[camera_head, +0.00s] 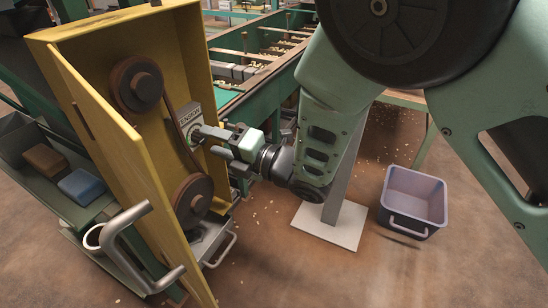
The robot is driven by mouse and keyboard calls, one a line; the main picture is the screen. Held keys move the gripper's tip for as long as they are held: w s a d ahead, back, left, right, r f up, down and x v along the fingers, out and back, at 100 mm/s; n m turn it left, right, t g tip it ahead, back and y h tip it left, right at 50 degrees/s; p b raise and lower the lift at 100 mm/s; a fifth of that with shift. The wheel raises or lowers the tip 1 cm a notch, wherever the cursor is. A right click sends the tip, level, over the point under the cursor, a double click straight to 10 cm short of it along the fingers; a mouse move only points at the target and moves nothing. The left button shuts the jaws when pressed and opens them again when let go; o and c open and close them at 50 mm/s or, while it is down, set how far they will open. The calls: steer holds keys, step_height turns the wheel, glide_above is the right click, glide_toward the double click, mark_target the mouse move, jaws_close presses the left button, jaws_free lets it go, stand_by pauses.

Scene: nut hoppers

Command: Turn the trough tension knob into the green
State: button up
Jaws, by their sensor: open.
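The tension unit (187,115) is a grey block lettered "TENSION" inside the open yellow cabinet (178,52). The tension knob (193,139) is on the face of this block, mostly hidden behind my gripper. My gripper (199,133) reaches in from the right with its fingers at the knob. It is open, with the fingertips around or right beside the knob; I cannot tell whether they touch it. The dial's green zone and any pointer are too small or hidden to read.
Two brown pulleys (136,84) with a belt are in the cabinet. The yellow door (130,165) stands open at the left. A tray with a blue block (80,186) is at far left. A grey bin (413,198) stands on the floor at right, and scattered nuts lie around.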

steer(key=p+v, duration=0.4)
steer(key=v, duration=1.1)
steer(key=shift+s+d, duration=0.2)
steer(key=shift+d, duration=0.15)
steer(key=shift+w, duration=0.1)
